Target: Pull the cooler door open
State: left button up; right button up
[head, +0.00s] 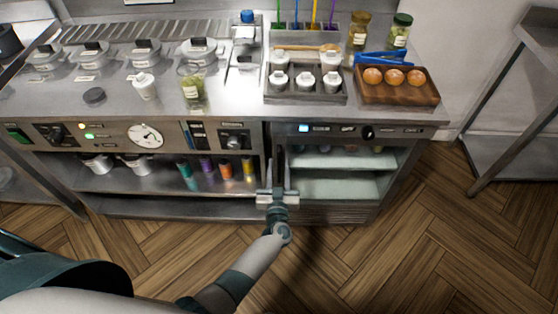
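The cooler (335,187) is built into the right end of the steel counter, under a panel with a lit display. Its pale, greenish inside with shelves shows at the front; I cannot tell whether clear glass covers it. My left gripper (279,165) is at the cooler's left front edge, pointing away from me. A dark upright bar shows at its fingertips, but I cannot tell whether this is the door handle or the fingers. The gripper hides part of that edge, and whether it is shut is unclear. My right gripper is not in view.
Left of the cooler, an open shelf holds small pans (97,164) and several coloured bottles (207,170). The counter top carries lidded containers and a wooden tray of round orange items (400,94). A steel table (515,160) stands right. The wooden floor (430,240) before the cooler is clear.

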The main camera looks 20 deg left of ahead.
pick_arm(q)
jog(key=shift+x, duration=1.25)
grip_shut()
